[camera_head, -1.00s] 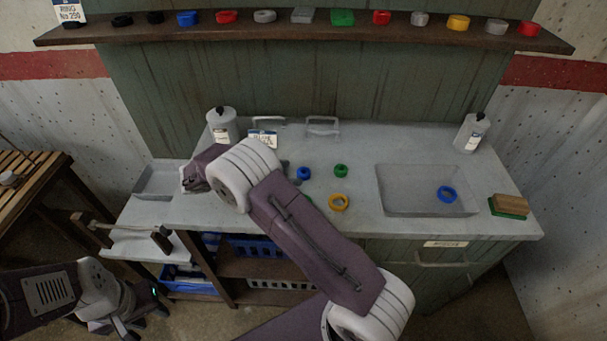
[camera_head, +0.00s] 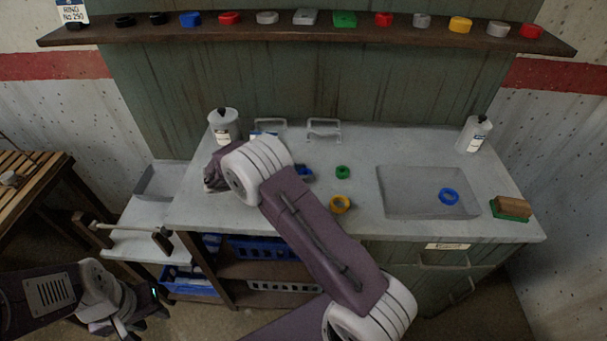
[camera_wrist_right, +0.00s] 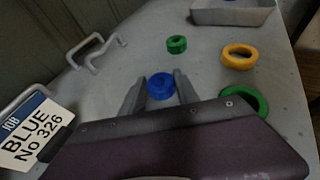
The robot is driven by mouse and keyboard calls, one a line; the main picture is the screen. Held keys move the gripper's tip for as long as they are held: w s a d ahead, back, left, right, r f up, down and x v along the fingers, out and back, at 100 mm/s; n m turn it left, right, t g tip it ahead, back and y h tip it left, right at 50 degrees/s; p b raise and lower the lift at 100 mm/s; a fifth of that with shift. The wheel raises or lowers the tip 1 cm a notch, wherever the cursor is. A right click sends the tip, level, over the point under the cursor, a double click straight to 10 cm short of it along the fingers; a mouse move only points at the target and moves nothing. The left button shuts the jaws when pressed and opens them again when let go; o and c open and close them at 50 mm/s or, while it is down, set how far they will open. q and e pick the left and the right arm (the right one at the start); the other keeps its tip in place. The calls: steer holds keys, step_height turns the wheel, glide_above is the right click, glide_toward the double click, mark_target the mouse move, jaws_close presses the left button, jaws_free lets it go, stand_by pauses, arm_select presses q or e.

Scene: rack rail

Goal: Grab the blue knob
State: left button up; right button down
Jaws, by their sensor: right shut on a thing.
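The blue knob (camera_wrist_right: 161,87), a small round piece, sits between the two grey fingers of my right gripper (camera_wrist_right: 159,78) in the right wrist view. The fingers are shut on its sides. In the head view the blue knob (camera_head: 305,171) shows only partly, just right of my right arm, which hides most of the gripper. A card (camera_wrist_right: 34,130) reading "JOB BLUE No 326" stands at the left of the wrist view. My left gripper (camera_head: 140,308) hangs low at the left, away from the counter; its finger opening is unclear.
Near the knob lie a green ring (camera_head: 343,172), a yellow ring (camera_head: 340,204) and another green ring (camera_wrist_right: 243,104). Another blue ring (camera_head: 448,196) lies in the sink basin (camera_head: 398,207). Two bottles stand at the back; a shelf (camera_head: 350,32) above holds several coloured pieces.

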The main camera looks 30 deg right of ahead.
mark_target(301, 174)
steer(key=shift+r, duration=0.55)
step_height(301, 174, up, 3)
steer(key=shift+r+p, duration=0.1)
steer(key=shift+p, duration=0.25)
steer(key=s+d+r, duration=0.6)
steer(key=s+d, duration=0.1)
steer(key=s, duration=0.2)
steer(key=shift+s+r+p, duration=0.2)
steer(key=shift+r+p, duration=0.1)
steer(key=shift+r, duration=0.05)
